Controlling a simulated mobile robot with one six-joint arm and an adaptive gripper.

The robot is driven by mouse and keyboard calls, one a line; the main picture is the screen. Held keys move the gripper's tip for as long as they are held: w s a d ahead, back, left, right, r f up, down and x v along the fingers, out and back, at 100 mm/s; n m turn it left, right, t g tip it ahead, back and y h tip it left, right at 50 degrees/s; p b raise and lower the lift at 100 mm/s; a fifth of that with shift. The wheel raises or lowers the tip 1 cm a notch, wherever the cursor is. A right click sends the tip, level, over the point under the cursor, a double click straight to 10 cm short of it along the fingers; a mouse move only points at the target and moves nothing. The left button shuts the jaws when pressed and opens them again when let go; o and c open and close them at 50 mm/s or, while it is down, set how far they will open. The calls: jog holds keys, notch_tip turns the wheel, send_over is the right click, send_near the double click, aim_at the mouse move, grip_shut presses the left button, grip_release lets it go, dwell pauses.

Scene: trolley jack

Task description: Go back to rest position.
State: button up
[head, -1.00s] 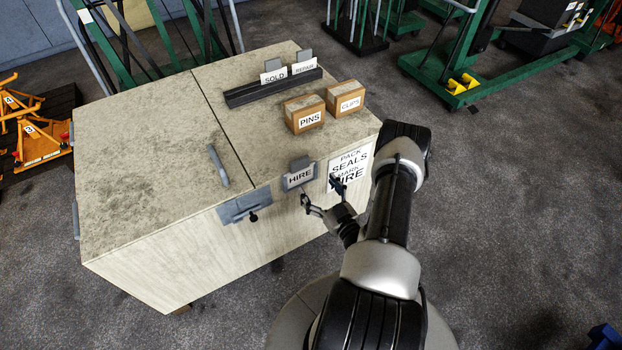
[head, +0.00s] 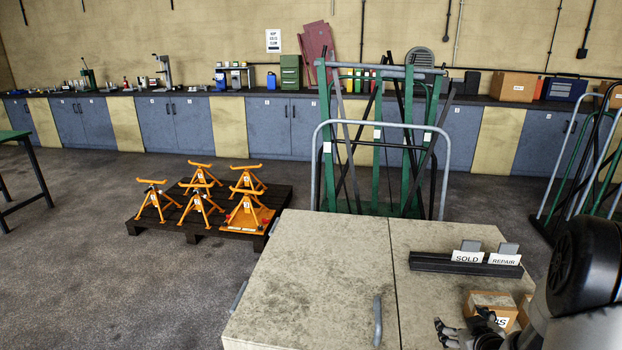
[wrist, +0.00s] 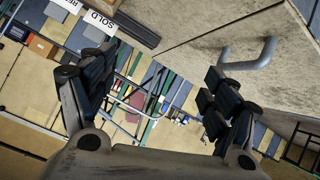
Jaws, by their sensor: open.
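My gripper (head: 463,328) is low at the right of the head view, over or just beyond the front right part of the pale cabinet top (head: 300,280). In the wrist view its fingers (wrist: 160,68) are spread wide with nothing between them. The wrist view looks past the cabinet edge and its grey handle (wrist: 250,56) toward the room. My forearm fills the lower right corner of the head view.
A dark rack (head: 430,262) holds a SOLD card (head: 467,257) and a REPAIR card (head: 504,259). A cardboard box (head: 480,299) sits near my gripper, partly hidden. A grey handle (head: 377,320) stands on the cabinet. Orange stands (head: 200,205) rest on a pallet (head: 190,228) behind.

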jog(key=s+a+r+m+g, duration=0.1)
jog(key=s+a+r+g, duration=0.15)
jog(key=a+r, duration=0.4)
jog(key=s+a+r+g, duration=0.1)
jog(key=s+a+r, duration=0.35)
jog(key=r, duration=0.35)
jog(key=s+a+r+g+y, duration=0.1)
jog(key=s+a+r, duration=0.1)
jog(key=s+a, duration=0.6)
jog(key=s+a+r+g+y, duration=0.1)
jog(key=s+a+r+g, duration=0.1)
jog(key=s+a, duration=0.6)
jog(key=s+r, duration=0.1)
jog(key=s, duration=0.4)
jog(key=shift+s+y, duration=0.25)
jog(key=shift+y, duration=0.05)
